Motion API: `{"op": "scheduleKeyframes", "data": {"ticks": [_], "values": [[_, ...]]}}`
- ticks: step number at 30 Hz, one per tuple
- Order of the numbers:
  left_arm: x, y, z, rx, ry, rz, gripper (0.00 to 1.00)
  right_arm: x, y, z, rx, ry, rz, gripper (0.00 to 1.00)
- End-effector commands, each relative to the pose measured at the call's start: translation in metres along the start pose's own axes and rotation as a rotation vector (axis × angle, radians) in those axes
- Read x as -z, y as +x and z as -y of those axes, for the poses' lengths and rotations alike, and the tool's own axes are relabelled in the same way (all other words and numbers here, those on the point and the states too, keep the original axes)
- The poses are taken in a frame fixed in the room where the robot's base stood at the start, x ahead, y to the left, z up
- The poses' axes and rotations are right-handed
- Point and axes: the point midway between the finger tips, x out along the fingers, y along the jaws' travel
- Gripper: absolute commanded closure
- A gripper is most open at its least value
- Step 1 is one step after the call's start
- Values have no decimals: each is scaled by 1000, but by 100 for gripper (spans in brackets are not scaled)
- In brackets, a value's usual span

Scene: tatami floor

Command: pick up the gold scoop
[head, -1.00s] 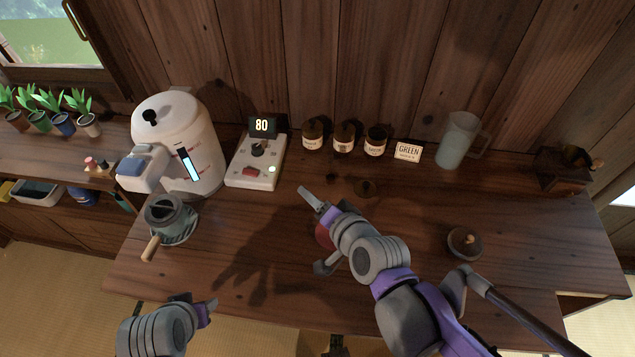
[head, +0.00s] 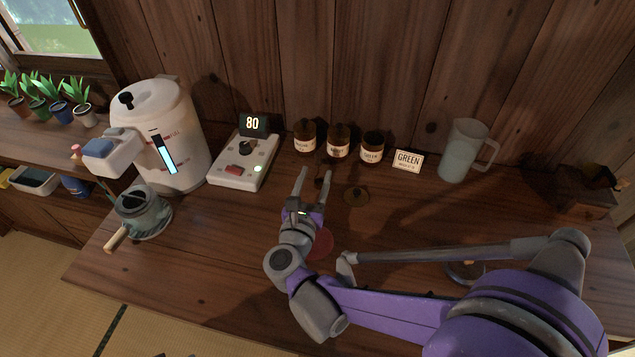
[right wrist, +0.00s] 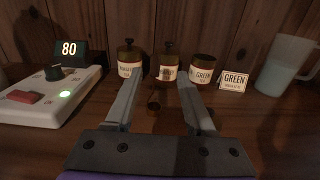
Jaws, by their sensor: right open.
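My right gripper (head: 314,172) is open over the middle of the table, its fingers pointing toward the jars at the back. I cannot tell whether that item is the gold scoop or a jar lid. No scoop shape shows clearly in either view. My left gripper is out of view.
Jars (head: 338,143) stand at the back beside a GREEN sign (head: 408,161) and a frosted pitcher (head: 463,152). A control box (head: 243,162), white kettle (head: 165,135) and dark pot (head: 142,212) are at left. A red disc (head: 320,244) lies partly behind my wrist.

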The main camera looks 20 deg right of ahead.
Motion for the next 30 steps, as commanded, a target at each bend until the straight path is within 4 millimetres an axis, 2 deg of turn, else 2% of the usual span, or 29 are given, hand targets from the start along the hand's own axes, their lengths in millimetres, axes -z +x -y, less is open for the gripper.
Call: {"op": "scheduleKeyframes", "data": {"ticks": [2,10,18,25,26,30], "values": [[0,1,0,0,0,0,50,0,10,1,3,-1,1,45],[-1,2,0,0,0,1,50,1,28,-3,0,-2,1,45],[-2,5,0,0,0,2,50,2,66,-7,0,-4,2,45],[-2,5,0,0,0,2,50,2,68,-8,-2,-3,1,45],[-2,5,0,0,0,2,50,2,68,-8,-2,-3,1,49],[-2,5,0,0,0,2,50,2,68,-8,-2,-3,1,74]]}}
